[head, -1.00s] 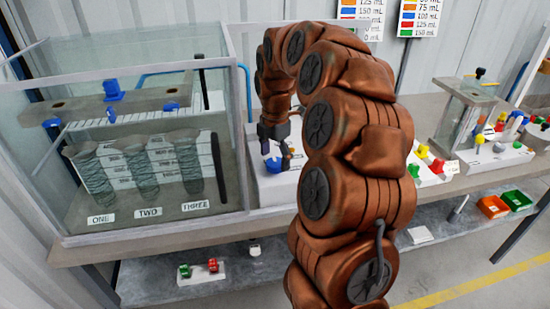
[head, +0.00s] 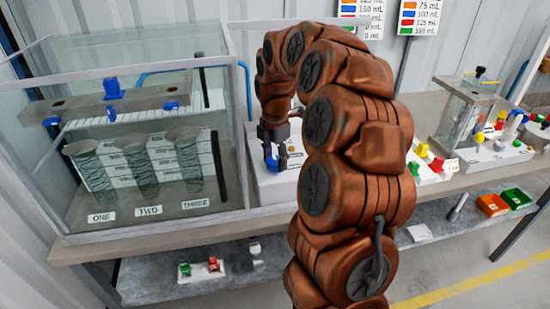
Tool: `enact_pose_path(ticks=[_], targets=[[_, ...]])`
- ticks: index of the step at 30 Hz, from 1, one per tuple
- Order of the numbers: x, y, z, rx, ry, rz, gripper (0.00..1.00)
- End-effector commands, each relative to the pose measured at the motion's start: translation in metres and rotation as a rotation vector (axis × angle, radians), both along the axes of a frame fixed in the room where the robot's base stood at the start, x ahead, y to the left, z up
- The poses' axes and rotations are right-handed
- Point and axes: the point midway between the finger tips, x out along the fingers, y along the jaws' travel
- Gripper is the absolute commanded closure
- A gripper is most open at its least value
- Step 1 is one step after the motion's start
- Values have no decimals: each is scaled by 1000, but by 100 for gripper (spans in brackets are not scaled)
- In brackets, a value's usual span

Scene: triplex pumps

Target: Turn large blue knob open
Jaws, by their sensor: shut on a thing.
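The large blue knob (head: 274,166) sits on a white panel (head: 265,190) on the bench, right of the glass tank. My gripper (head: 275,158) points down at it, with its dark fingers around the knob. It is shut on the knob. The fingers and my arm hide part of the knob and much of the panel, so the knob's exact angle is hard to tell.
A glass tank (head: 130,226) with three ribbed tubes labelled ONE, TWO and THREE stands close on the left. A smaller clear tank (head: 466,112) and coloured knobs stand on the right. Orange (head: 492,205) and green (head: 516,199) bins sit on the lower shelf.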

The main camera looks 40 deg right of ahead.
Motion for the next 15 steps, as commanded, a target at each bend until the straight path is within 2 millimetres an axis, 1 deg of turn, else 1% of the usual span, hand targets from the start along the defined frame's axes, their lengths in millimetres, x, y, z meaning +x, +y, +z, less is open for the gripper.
enact_pose_path(ticks=[1,2,8,15], targets=[[0,0,0,0,1,0,78],[0,0,0,0,1,0,80],[0,0,-1,0,1,-12,80],[1,-1,-2,-2,-1,-106,80]])
